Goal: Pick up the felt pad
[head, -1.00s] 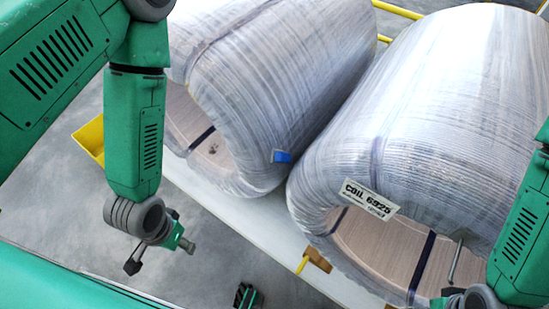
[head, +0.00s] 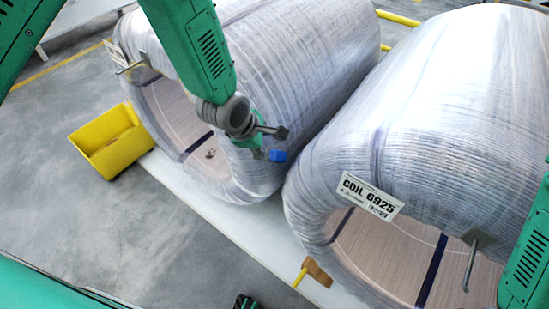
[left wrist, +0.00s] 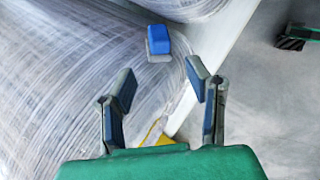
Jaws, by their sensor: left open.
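The felt pad appears to be the small blue block with a grey edge (head: 277,156), resting against the wrapped front rim of the left coil. It also shows in the left wrist view (left wrist: 158,40), top centre. My left gripper (head: 270,142) is open and empty, close to the pad in the head view. In the left wrist view its two fingers (left wrist: 162,80) stand apart, with the pad beyond the tips and roughly in line with the gap. I see no contact.
Two large wrapped coils, the left one (head: 300,75) and the right one (head: 455,110) labelled COIL 6925, stand on a pale platform (head: 215,222). A yellow bin (head: 115,145) sits at left. A yellow-handled tool (head: 316,272) lies by the right coil.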

